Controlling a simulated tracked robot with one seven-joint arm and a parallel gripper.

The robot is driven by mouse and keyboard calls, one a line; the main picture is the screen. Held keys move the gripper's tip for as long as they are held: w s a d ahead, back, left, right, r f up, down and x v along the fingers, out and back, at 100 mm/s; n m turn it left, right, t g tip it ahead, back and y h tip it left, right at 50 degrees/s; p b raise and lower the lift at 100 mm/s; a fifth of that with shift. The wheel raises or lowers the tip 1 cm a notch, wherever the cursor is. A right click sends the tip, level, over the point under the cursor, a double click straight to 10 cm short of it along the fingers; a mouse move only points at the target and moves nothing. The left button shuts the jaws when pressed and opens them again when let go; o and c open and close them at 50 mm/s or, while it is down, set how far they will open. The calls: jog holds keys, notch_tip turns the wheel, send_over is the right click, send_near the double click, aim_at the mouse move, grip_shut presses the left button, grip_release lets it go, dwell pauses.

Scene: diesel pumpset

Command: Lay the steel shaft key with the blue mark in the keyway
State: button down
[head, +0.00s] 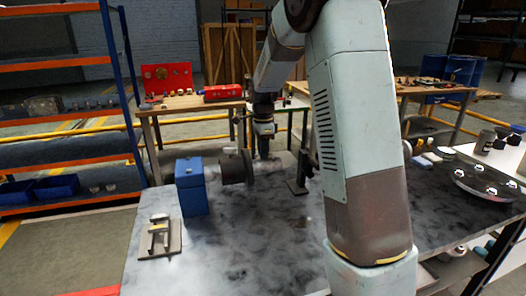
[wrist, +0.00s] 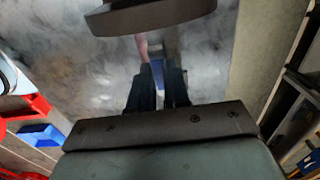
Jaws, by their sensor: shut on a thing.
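My gripper (wrist: 160,80) is shut on a small piece with blue on it, the shaft key (wrist: 158,68), which shows narrowly between the fingers in the wrist view. In the head view my gripper (head: 264,155) points down at the shaft (head: 272,163), just right of the dark round flange (head: 236,168). The flange (wrist: 150,15) also crosses the top of the wrist view. The keyway cannot be made out, and I cannot tell whether the key touches the shaft.
A blue block (head: 192,187) stands left of the flange. A small holder with metal pieces (head: 160,238) lies at the table's front left. A bracket (head: 299,180) stands to the right of the shaft. A round plate with bolts (head: 485,184) lies far right. The front middle of the table is clear.

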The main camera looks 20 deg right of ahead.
jog(key=shift+f, duration=0.5)
dwell(0.3)
jog(key=shift+r, duration=0.2)
jog(key=shift+r, duration=0.25)
dwell(0.4)
jog(key=shift+w+a, duration=0.1)
jog(key=shift+a, duration=0.05)
dwell(1.0)
jog(key=shift+f, duration=0.4)
dwell(0.4)
jog(key=shift+r, duration=0.45)
jog(key=c, duration=1)
grip_release()
